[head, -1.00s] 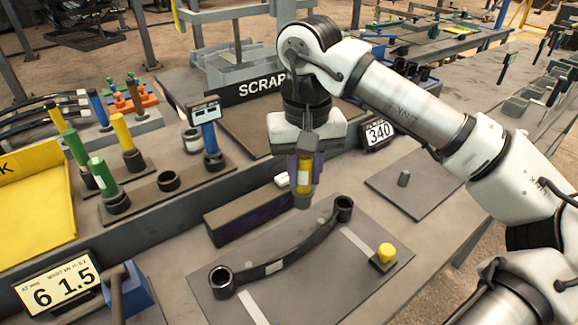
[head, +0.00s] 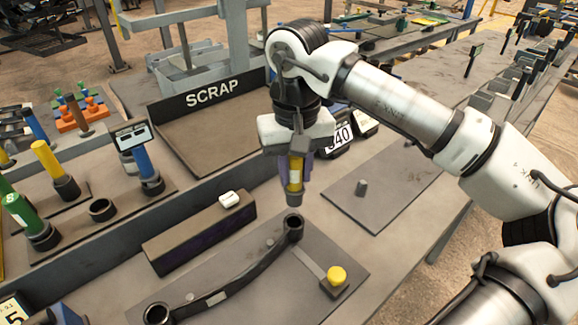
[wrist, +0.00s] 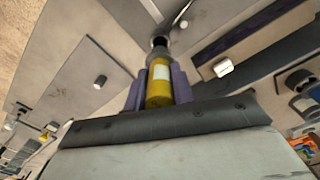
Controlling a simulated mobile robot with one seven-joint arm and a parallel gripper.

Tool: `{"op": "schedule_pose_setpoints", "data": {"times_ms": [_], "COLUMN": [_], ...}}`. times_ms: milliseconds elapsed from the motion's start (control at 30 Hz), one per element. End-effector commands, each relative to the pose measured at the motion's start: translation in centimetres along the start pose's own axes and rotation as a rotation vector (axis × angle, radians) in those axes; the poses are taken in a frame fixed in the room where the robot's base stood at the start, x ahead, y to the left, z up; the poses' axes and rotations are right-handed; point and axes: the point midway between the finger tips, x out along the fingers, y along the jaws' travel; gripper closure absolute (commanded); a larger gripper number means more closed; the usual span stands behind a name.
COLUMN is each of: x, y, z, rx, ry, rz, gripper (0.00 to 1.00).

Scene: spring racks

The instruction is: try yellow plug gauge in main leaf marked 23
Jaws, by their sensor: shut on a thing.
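My gripper (head: 295,170) is shut on the yellow plug gauge (head: 294,180) and holds it upright with its grey tip down. The gauge, with a white label, also shows between purple fingers in the wrist view (wrist: 158,92). The curved dark main leaf (head: 238,276) lies on a grey plate, with a ring-shaped eye at each end. The gauge tip is just above the far right eye (head: 293,225), apart from it in the head view. In the wrist view the tip overlaps that eye, so the gap is unclear. No number 23 is readable on the leaf.
A dark block with a white item (head: 229,200) stands behind the leaf. A yellow-topped knob (head: 336,276) is on the plate's right. A gauge rack (head: 75,235) with green and yellow gauges is at left. The scrap tray (head: 205,130) and a 340 display (head: 338,138) are behind.

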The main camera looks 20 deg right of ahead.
Motion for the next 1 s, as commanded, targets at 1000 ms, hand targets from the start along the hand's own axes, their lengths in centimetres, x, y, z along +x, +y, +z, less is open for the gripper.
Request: {"op": "schedule_pose_setpoints", "data": {"times_ms": [1000], "x": [5.3], "y": [0.0], "z": [0.0], "rx": [0.0], "ry": [0.001], "rz": [0.0], "gripper": [0.95]}}
